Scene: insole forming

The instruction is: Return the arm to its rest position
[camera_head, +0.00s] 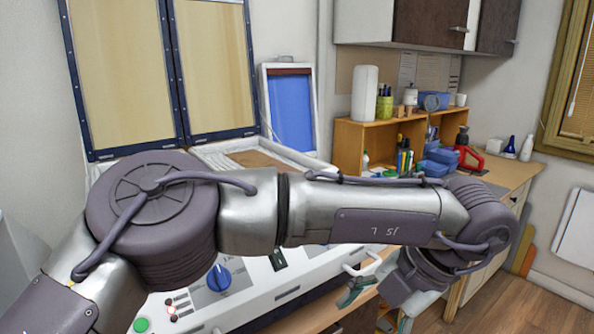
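My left arm comes in from the lower left and stretches across the middle of the view to the right, where its wrist bends down. My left gripper (378,306) hangs at the bottom, right of centre, in front of the white machine's front right edge. Its fingers look spread apart, with nothing seen between them; the lower finger is cut off by the frame edge. My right gripper is not in view. The white forming machine (255,290) stands behind and under the arm, with a blue knob (218,278) and a green button (141,324). The arm hides much of it.
Two beige panels in dark blue frames (165,75) stand upright behind the machine. A blue panel in a white frame (290,110) stands beside them. A wooden shelf (345,145) with bottles and blue bins is at the back right. Wooden floor (515,305) is clear at the lower right.

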